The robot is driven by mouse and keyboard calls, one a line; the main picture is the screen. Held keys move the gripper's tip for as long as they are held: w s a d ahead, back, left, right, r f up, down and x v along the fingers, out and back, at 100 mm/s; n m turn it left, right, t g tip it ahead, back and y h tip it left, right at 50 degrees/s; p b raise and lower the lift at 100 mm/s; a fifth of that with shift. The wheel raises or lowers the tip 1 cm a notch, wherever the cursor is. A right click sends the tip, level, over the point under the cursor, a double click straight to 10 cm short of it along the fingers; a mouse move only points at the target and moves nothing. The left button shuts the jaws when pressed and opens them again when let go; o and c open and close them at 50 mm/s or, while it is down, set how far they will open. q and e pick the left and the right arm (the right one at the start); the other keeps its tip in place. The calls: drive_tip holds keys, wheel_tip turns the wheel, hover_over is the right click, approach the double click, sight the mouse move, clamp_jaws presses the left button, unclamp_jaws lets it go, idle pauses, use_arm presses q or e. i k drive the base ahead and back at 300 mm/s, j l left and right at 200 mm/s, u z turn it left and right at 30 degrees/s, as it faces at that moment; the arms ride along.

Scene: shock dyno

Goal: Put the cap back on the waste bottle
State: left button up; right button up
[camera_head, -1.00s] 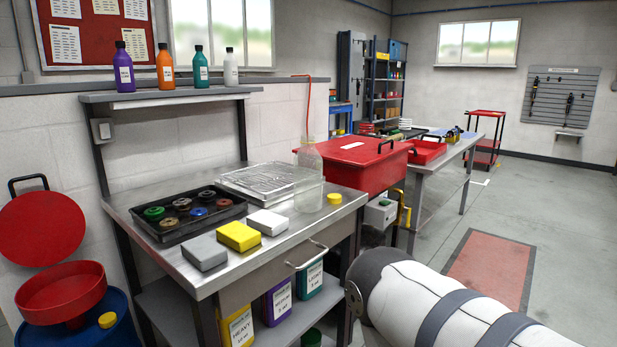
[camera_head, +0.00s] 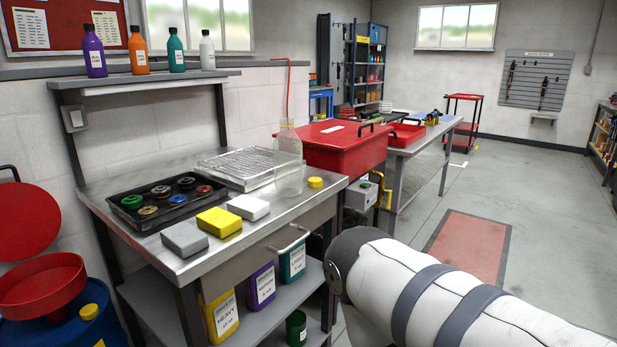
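A clear, see-through bottle (camera_head: 288,172), which looks like the waste bottle, stands upright at the back right of the steel bench. A thin red tube (camera_head: 289,88) rises above its neck; whether it enters the bottle is hard to see. A yellow round cap (camera_head: 315,182) lies on the bench just right of the bottle, apart from it. One of my arms, white with grey bands, fills the lower right, in front of the bench. Neither of my grippers shows in this view.
A red parts washer (camera_head: 345,150) stands right behind the bottle. A blue drum (camera_head: 60,330) is at lower left. Floor at right is open.

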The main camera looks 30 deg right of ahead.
sight(287, 148)
drive_tip(key=i+l+u, duration=0.25)
drive_tip(key=l, duration=0.55)
drive_tip(key=l+u, duration=0.2)
drive_tip(key=l, duration=0.55)
